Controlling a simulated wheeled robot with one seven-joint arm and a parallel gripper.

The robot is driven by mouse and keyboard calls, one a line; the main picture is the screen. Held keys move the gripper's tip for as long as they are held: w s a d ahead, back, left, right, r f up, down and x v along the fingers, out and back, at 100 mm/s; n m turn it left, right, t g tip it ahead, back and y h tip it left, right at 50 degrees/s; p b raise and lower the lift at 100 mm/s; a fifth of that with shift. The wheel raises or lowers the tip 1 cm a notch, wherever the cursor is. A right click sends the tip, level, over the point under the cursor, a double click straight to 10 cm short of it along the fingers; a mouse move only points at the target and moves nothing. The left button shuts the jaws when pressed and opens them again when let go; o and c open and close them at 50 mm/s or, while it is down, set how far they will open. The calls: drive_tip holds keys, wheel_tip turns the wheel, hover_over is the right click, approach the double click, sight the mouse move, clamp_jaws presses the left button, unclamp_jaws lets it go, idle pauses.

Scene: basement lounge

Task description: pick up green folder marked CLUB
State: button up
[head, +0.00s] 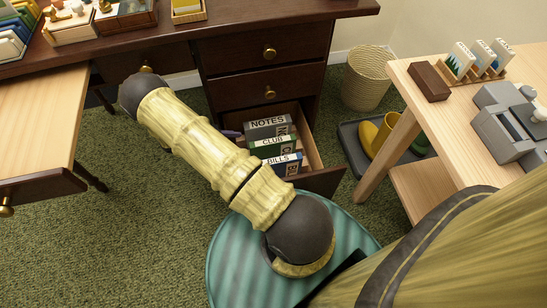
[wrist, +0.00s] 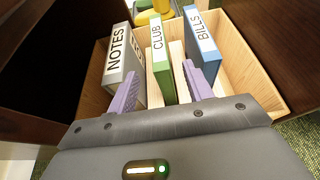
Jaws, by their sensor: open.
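The green folder marked CLUB (head: 272,145) stands upright in the open bottom desk drawer (head: 322,181), between the grey NOTES folder (head: 268,127) and the blue BILLS folder (head: 284,164). In the wrist view the green folder (wrist: 163,68) stands between the two purple fingers of my gripper (wrist: 160,72), which is open. One finger is on the NOTES side and the other is on the BILLS side, in front of the blue folder (wrist: 203,50). I cannot tell whether either finger touches a folder. In the head view my arm hides most of the gripper; a bit of purple shows beside the drawer.
The wooden drawer walls (wrist: 254,73) surround the folders closely. A wicker basket (head: 368,78) and a tray with yellow boots (head: 375,135) stand right of the desk. A light wooden table (head: 405,85) is at the right. A round teal-topped piece (head: 228,255) is below my arm.

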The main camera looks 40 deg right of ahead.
drive_tip(key=b, duration=0.2)
approach(269, 141)
drive_tip(key=d+f, duration=0.1)
drive_tip(key=s+d+f, duration=0.1)
drive_tip(key=shift+s+f, duration=0.15)
drive_tip(key=shift+f, duration=0.15)
drive_tip(key=shift+s+d, duration=0.1)
drive_tip(key=shift+d, duration=0.25)
drive_tip(key=b+x, duration=0.2)
drive_tip(key=x, duration=0.1)
drive_tip(key=b+x, duration=0.1)
drive_tip(key=shift+s+d+r, duration=0.2)
drive_tip(key=shift+d+r, duration=0.05)
drive_tip(key=shift+d, duration=0.15)
drive_tip(key=shift+s+d+b, duration=0.1)
drive_tip(key=shift+d+b, duration=0.25)
clamp_jaws()
